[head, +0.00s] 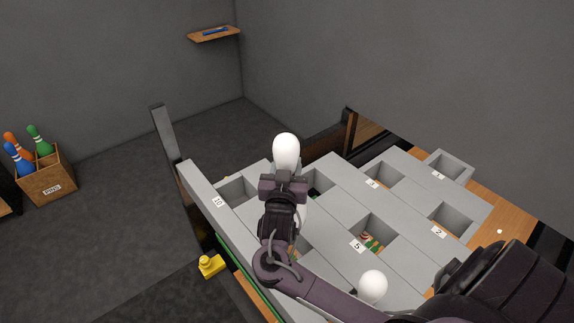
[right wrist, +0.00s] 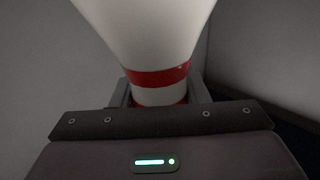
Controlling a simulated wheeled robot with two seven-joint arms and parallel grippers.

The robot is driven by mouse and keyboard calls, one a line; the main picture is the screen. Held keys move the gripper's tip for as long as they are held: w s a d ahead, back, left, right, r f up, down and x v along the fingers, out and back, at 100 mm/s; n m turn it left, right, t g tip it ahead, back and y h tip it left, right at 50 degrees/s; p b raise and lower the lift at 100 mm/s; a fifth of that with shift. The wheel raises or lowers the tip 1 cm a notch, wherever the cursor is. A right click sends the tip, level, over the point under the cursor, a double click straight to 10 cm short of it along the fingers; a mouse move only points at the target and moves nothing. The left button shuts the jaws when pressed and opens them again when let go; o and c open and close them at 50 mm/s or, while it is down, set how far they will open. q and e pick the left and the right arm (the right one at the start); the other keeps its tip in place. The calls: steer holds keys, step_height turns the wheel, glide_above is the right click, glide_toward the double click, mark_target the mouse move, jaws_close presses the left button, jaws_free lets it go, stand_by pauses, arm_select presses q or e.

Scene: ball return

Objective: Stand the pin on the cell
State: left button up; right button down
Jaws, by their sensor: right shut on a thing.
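A white pin (head: 286,150) with red bands is in my right gripper (head: 284,180), which is shut on it over the grey cell block. The right wrist view shows the pin (right wrist: 150,30) close up, with its red bands (right wrist: 158,75) near the jaws (right wrist: 160,95). My gripper hides part of the pin. The grey block (head: 332,210) has several open square cells with number tags; the cell tagged 10 (head: 238,190) is left of my gripper, and the cell tagged 5 (head: 376,232) is right of it. My left gripper is not in view.
Another white pin top (head: 373,284) shows at the block's near side. Striped coloured things (head: 371,242) lie in cell 5. A grey wall (head: 215,215) edges the block at left. A wooden box (head: 47,178) of coloured pins and a yellow object (head: 210,265) are on the floor.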

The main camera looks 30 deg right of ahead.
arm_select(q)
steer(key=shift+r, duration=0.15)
arm_select(e)
steer(key=shift+r, duration=0.25)
steer(key=shift+w+d+f, duration=0.1)
steer(key=shift+w+f, duration=0.05)
steer(key=shift+f, duration=0.05)
steer(key=shift+f+b, duration=0.45)
steer(key=shift+f, duration=0.2)
steer(key=shift+f+b, duration=0.5)
steer(key=shift+f, duration=0.15)
steer(key=shift+f+b, duration=5.4)
steer(key=shift+f, duration=2.05)
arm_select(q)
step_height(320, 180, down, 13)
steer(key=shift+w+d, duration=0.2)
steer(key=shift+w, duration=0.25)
arm_select(e)
steer(key=shift+f, duration=0.8)
